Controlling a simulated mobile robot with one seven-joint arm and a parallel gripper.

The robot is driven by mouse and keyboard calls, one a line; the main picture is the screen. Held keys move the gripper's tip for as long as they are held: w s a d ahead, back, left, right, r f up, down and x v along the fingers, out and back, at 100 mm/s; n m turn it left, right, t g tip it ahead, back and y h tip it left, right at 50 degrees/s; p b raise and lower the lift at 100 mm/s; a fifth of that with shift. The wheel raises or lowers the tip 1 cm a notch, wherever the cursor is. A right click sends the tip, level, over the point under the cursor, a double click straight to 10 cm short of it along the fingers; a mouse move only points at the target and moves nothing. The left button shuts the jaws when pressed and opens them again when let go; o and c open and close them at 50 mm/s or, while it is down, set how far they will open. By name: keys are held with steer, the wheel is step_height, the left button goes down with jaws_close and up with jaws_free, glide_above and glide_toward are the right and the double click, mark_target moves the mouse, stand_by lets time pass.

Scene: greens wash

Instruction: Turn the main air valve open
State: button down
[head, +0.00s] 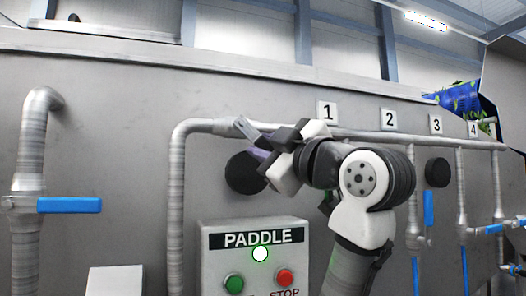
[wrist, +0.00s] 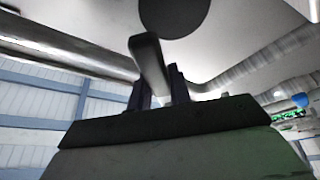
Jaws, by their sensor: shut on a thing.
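A grey lever (head: 245,130) sticks out at the upper pipe, left of the plate marked 1. It looks like the valve handle, but no label on it can be read. My gripper (head: 263,148) reaches it from the right and is shut on it. In the wrist view the lever (wrist: 150,62) runs up from between the two dark fingers (wrist: 160,92) of my gripper. The lever looks tilted in the head view. The valve body behind it is mostly hidden by my gripper and wrist.
The pipe (head: 176,200) bends down left of my gripper. A PADDLE box (head: 207,268) with green and red buttons stands below. A blue lever (head: 70,205) sits on the far-left pipe. Blue-handled branch pipes (head: 429,208) stand at right. A black disc (head: 244,173) is on the wall close below my gripper.

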steer(key=shift+d+r+n+g, duration=0.2)
steer(key=shift+n+g, duration=0.1)
steer(key=shift+n, duration=0.2)
steer(key=c, duration=1.3)
jaws_free()
steer(key=b+v, duration=0.4)
steer(key=v, duration=0.9)
steer(key=shift+s+d+f+b, duration=0.15)
steer(key=shift+s+d+b, duration=0.1)
steer(key=shift+b, duration=0.15)
